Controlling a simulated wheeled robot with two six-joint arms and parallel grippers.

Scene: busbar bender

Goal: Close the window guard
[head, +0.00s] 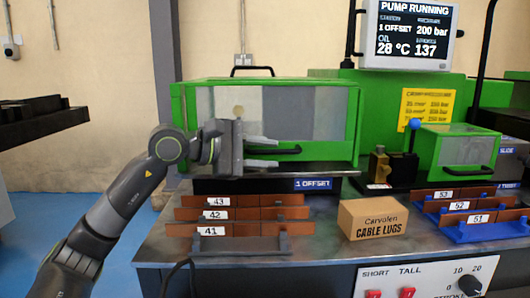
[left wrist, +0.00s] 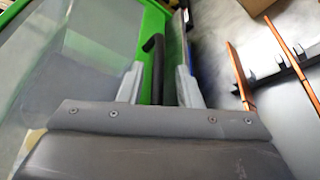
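The window guard (head: 345,108) is a large green frame with clear panes on the bender, at the middle of the head view. Its green frame also shows in the left wrist view (left wrist: 152,28). A black bar handle (head: 287,150) is on its lower front. My left gripper (head: 264,152) is in front of the guard with its fingers apart, one above and one below the handle's level. In the left wrist view the handle (left wrist: 156,65) shows between the two fingertips, with a gap to the right finger. Contact with the left finger is unclear. My right gripper is out of view.
Below the guard are a rack of copper bars (head: 245,214) and a cardboard box of cable lugs (head: 372,219). To the right stand a smaller green guarded unit (head: 462,150), a blue-knobbed lever (head: 414,125) and a blue rack (head: 470,232). A monitor (head: 410,35) hangs above.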

